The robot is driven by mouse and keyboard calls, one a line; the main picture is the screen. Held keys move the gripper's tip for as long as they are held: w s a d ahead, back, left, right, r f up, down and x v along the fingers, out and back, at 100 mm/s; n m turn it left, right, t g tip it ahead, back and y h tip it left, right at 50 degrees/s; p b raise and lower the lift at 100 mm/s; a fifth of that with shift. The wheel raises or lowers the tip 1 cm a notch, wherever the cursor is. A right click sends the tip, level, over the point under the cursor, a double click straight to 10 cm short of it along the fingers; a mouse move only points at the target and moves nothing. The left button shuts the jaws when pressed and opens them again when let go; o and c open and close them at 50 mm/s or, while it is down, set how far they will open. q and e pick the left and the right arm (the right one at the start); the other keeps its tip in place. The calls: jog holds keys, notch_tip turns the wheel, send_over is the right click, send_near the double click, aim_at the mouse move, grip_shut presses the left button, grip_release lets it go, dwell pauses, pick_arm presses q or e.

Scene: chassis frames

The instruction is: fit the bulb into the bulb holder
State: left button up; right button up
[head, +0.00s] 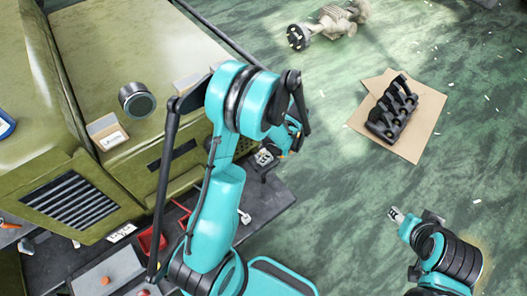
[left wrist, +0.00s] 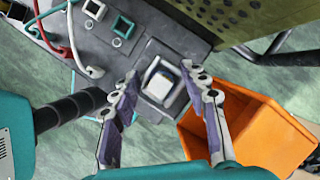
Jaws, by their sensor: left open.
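My left gripper (left wrist: 160,74) is open in the left wrist view, one finger on each side of a small block with a pale square top (left wrist: 159,84) in a grey frame. I cannot tell whether the fingers touch it or whether it is the bulb or the holder. In the head view the left gripper (head: 291,138) is partly hidden behind my teal arm, above the dark bench edge. A small whitish part (head: 264,157) lies just left of it. No bulb is clearly recognisable. My right arm's end (head: 408,222) is at the lower right; its jaws are unclear.
An orange bin (left wrist: 255,130) stands beside the grey fixture (left wrist: 150,28), which carries square sockets and cables. The olive vehicle body (head: 120,60) fills the left. A black part lies on cardboard (head: 428,115) on the green floor, which has free room.

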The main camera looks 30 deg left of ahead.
pick_arm(q)
jog(key=v, duration=1.2)
jog(key=s+d+r+n+t+h, duration=0.4)
jog(key=s+d+r+n+t, duration=0.2)
jog(key=s+r+n+t, duration=0.3)
jog(key=s+r+n, duration=0.1)
jog(key=s+n, duration=0.2)
jog(key=n, duration=0.1)
jog(key=shift+s+d+r, duration=0.2)
jog(key=shift+s+r, duration=0.05)
jog(key=shift+s, duration=0.1)
